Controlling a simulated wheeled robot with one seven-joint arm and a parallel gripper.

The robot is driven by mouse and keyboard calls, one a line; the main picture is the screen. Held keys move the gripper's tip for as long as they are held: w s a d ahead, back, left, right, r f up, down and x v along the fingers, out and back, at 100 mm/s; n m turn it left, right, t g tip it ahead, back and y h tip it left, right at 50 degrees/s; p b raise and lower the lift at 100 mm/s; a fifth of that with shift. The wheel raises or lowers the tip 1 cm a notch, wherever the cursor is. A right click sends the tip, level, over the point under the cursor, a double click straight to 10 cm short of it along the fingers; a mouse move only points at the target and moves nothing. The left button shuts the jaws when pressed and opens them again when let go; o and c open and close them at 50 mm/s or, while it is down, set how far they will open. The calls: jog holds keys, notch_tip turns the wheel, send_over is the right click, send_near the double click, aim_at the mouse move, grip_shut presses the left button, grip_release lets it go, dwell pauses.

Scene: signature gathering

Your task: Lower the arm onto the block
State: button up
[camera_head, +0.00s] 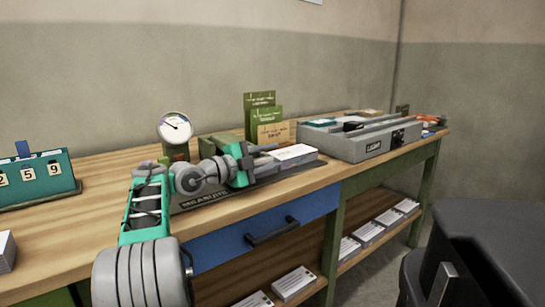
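A white-topped block (293,153) lies at the right end of a dark base plate (205,197) with pale lettering near the bench's front edge. A round white dial gauge (175,127) stands on a green post at the left of this plate. My green and grey arm reaches in from the lower left, low over the plate, and hides much of it. My gripper (262,158) points right, close to the block's left side. I cannot tell if it touches the block or how far its fingers are apart. No separate arm of the gauge device can be made out.
A grey machine (360,137) stands at the right of the wooden bench (105,187). Green and tan cards (263,115) stand behind the block. A green number counter (38,176) is at the left. A blue drawer (230,240) and a shelf with white stacks (368,234) are below.

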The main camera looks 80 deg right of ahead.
jog(key=p+v, duration=0.1)
jog(key=v, duration=0.6)
jog(key=shift+w+a, duration=0.2)
jog(key=shift+s, duration=0.1)
